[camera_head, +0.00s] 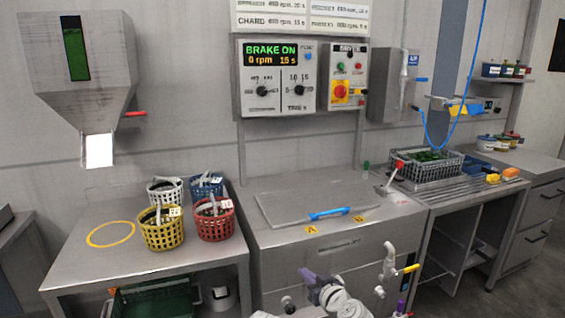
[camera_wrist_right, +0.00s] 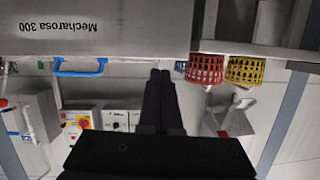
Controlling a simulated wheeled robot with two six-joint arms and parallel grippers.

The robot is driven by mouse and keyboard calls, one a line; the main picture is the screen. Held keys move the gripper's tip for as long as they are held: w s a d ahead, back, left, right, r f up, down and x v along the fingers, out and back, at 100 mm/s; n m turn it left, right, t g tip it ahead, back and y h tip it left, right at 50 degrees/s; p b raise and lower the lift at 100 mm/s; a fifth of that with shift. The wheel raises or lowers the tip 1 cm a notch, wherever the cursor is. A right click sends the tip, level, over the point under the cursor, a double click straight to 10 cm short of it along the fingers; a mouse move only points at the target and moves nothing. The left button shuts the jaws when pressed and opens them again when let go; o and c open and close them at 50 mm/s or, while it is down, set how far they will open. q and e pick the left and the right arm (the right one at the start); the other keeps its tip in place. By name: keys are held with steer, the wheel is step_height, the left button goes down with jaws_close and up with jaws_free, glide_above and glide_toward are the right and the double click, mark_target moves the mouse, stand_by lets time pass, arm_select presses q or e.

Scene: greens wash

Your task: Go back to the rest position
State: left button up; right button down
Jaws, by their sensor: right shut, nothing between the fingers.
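My right gripper shows in the right wrist view (camera_wrist_right: 160,85), its two dark fingers together with nothing between them. It points toward the washer front (camera_wrist_right: 100,28), which appears upside down there, and touches nothing that I can see. My left gripper is in neither view.
Several baskets, including a yellow one (camera_head: 164,234) and a red one (camera_head: 213,224), stand on the left table. A grey crate of greens (camera_head: 428,173) sits at right.

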steer(key=s+d+f+g+h, duration=0.1)
steer(key=s+f+g, duration=0.6)
steer(key=f, duration=0.4)
steer(key=s+d+f+m+g+h+p, duration=0.1)
steer(key=s+d+f+m+g+h, duration=0.4)
steer(key=s+d, duration=0.45)
steer(key=s+a+r+n+p, duration=0.1)
steer(key=s+a+r+p, duration=0.1)
steer(key=r+p, duration=0.4)
steer(key=s+a+r+n+g+h+p, duration=0.1)
steer(key=s+a+r+n+p, duration=0.1)
steer(key=a+r+p, duration=0.3)
steer(key=s+a+r+n+g+p, duration=0.1)
steer(key=a+r+p, duration=0.3)
steer(key=r+p, duration=0.4)
steer(key=shift+s+r+n+p, duration=0.3)
steer(key=shift+s+r+p, duration=0.1)
steer(key=shift+r, duration=0.45)
steer(key=shift+a, duration=0.1)
